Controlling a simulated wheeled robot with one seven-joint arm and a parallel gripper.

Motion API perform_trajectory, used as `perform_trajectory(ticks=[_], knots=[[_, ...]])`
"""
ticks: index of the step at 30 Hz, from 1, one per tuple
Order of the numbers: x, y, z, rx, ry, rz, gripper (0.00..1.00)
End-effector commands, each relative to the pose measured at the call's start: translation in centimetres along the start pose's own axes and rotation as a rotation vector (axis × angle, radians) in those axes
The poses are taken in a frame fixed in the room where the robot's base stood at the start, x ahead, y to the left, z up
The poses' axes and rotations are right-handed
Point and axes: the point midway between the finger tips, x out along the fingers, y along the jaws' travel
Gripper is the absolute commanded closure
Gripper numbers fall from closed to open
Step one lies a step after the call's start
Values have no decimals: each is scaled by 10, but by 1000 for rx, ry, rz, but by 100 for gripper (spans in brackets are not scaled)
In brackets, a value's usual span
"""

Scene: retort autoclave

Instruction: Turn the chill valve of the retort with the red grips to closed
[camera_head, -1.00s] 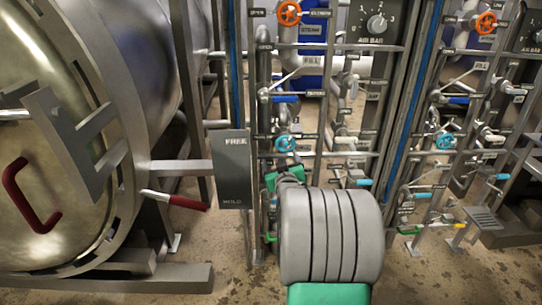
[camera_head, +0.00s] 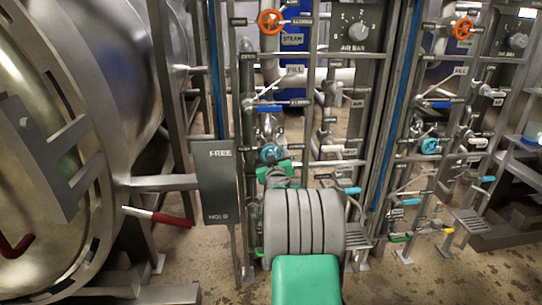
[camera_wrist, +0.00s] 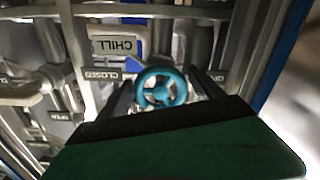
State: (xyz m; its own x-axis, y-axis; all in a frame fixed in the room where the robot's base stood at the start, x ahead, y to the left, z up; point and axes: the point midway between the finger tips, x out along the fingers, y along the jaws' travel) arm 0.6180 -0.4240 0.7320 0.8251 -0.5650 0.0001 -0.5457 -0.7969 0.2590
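The chill valve's teal handwheel (camera_head: 270,154) is on the pipe rack beside the retort with the red grips (camera_head: 60,170). My gripper (camera_wrist: 160,80) is open, with one dark finger on each side of the wheel. I cannot tell whether the fingers touch the rim. In the head view my arm hides the fingers.
A FREE/HOLD panel (camera_head: 217,182) stands left of my arm. A red-gripped lever (camera_head: 172,219) sticks out from the retort. An orange wheel (camera_head: 271,21) is above, and another rack with its own teal wheel (camera_head: 430,146) is to the right. Pipes crowd around the gripper.

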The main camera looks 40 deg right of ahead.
Motion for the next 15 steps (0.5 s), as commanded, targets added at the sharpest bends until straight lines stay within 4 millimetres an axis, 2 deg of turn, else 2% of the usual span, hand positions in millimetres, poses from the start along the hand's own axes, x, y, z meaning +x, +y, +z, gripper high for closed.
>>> perform_trajectory(ticks=[2, 15], knots=[[0, 0, 0, 0, 0, 0, 31], [0, 0, 0, 0, 0, 0, 67]])
